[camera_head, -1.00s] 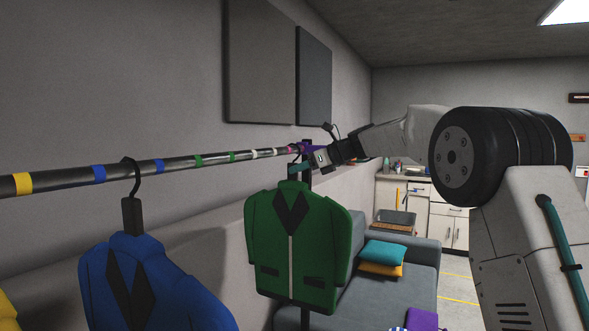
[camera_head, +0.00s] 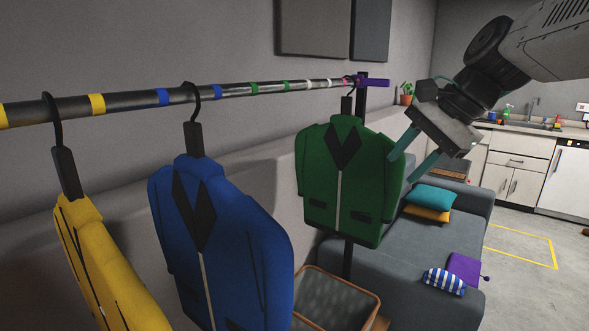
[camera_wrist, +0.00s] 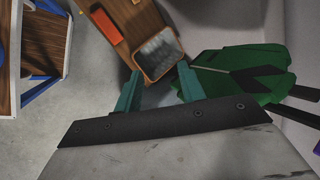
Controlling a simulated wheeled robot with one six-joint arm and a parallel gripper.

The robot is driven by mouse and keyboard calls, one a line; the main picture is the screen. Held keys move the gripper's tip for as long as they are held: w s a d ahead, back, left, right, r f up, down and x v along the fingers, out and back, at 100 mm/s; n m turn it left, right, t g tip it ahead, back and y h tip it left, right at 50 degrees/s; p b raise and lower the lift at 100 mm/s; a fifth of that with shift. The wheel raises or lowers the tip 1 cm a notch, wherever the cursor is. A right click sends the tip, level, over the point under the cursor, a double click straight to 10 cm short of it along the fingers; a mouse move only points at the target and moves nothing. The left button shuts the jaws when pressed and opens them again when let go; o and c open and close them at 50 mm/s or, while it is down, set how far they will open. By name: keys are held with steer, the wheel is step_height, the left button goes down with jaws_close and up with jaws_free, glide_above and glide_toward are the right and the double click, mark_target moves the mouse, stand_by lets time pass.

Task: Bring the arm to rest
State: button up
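My gripper (camera_head: 402,170) is in the upper right of the head view, just right of the green jacket (camera_head: 325,178). Its two teal fingers are apart and point down and left. In the wrist view the fingers (camera_wrist: 158,82) are also spread, with nothing between them. The green jacket (camera_wrist: 230,70) shows there beyond the right finger. In the head view it hangs near the far end of the rail (camera_head: 220,91). I cannot tell from the head view whether the left finger touches its sleeve. My arm (camera_head: 535,40) reaches in from the upper right.
A blue jacket (camera_head: 245,245) and a yellow jacket (camera_head: 105,265) hang on the rail nearer to me. A grey sofa (camera_head: 400,265) with cushions stands below my gripper. Open floor (camera_head: 540,285) lies to the right.

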steer(key=s+d+f+n+h, duration=0.1)
steer(key=s+d+f+n, duration=0.1)
steer(key=s+f, duration=0.3)
steer(key=s+d+f+n+g+h, duration=0.1)
steer(key=s+f+n, duration=0.4)
steer(key=s, duration=0.6)
steer(key=s+d+f+n+g+h, duration=0.1)
steer(key=s+d+f+n+h, duration=0.2)
steer(key=s, duration=0.5)
steer(key=shift+f+n, duration=0.7)
steer(key=shift+f, duration=0.25)
